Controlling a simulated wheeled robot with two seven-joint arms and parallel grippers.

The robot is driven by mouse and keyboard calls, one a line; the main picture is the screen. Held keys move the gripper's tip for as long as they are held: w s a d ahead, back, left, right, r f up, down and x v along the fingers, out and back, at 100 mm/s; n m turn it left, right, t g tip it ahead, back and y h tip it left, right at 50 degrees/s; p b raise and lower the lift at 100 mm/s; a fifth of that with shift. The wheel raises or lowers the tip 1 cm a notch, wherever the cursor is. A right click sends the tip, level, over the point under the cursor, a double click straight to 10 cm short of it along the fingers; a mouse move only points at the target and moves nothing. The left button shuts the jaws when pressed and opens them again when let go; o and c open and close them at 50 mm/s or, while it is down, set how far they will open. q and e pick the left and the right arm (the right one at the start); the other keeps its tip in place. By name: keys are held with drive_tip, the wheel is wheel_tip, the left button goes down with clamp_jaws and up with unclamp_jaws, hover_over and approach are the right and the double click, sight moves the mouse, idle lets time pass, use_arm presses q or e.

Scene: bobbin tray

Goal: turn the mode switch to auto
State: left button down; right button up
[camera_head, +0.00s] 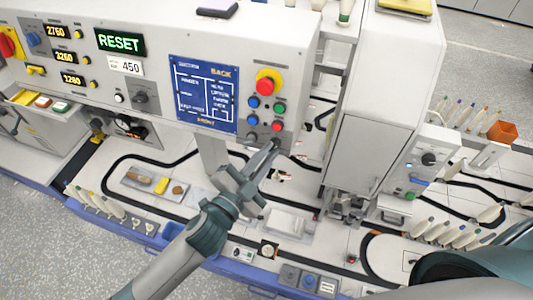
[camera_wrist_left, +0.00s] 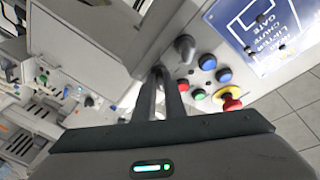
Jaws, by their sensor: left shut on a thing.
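The blue-marked control panel (camera_head: 206,95) faces me in the head view, with a red emergency stop (camera_head: 268,82) and blue, green and red buttons at its right. My left gripper (camera_head: 275,145) reaches up to the panel's lower right, just below the red button (camera_head: 277,127). In the left wrist view its fingers (camera_wrist_left: 160,75) are shut together at the panel face, on what appears to be the mode switch; the fingers hide most of it. Its pointer direction and labels cannot be read. A grey knob (camera_wrist_left: 185,47) stands beside the fingertips, apart from them. My right gripper is not in view.
Another dark knob (camera_head: 140,97) sits left of the blue plate. A white cabinet (camera_head: 372,140) stands right of the panel.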

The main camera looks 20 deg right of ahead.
use_arm(q)
drive_tip(key=c, duration=1.9)
unclamp_jaws()
drive_tip(key=shift+r, duration=0.15)
drive_tip(key=shift+o, duration=0.4)
drive_tip(key=shift+d, duration=0.1)
drive_tip(key=shift+s+a+f+b, duration=0.25)
drive_tip(key=shift+s+a+b, duration=0.15)
drive_tip(key=shift+a, duration=0.15)
drive_tip(key=b+v, duration=0.6)
drive_tip(key=v, duration=1)
drive_tip(key=shift+r, duration=0.15)
